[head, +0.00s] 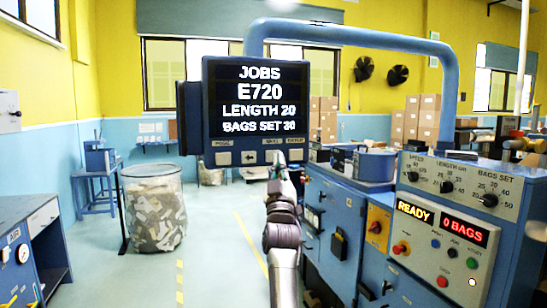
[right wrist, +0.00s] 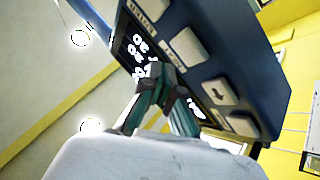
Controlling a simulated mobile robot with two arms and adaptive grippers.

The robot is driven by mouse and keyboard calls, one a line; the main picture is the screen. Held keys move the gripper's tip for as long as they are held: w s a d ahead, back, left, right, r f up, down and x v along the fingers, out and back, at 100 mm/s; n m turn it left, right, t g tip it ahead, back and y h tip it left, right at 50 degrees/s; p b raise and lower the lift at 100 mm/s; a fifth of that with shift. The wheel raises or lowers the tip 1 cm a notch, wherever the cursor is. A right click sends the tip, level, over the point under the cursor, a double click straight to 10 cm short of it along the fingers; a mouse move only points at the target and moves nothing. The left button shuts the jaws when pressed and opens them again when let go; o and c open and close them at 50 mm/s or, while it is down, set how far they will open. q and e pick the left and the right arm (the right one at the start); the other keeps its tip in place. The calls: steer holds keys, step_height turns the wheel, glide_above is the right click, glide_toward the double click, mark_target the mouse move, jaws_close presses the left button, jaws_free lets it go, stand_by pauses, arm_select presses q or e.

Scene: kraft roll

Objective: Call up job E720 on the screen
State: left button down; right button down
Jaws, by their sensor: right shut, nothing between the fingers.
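The screen (head: 258,98) hangs on a blue arm and reads JOBS, E720, LENGTH 20, BAGS SET 30. A row of pale buttons (head: 249,157) runs along its lower edge, some marked with arrows. My right gripper (head: 279,160) is shut and empty, its tips in front of the right half of that row and hiding part of it. In the right wrist view the shut fingers (right wrist: 168,78) are close to the screen's button panel (right wrist: 240,65); I cannot tell whether they touch it. My left gripper is not in view.
The blue machine (head: 340,225) stands at the right, with a control panel (head: 455,185) of knobs and lit READY and 0 BAGS displays. A clear bin of scrap (head: 155,215) stands at the left. The floor between is open.

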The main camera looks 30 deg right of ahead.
steer(key=s, duration=0.1)
steer(key=s+a, duration=0.1)
steer(key=s, duration=0.1)
steer(key=shift+s, duration=0.1)
stand_by(0.8)
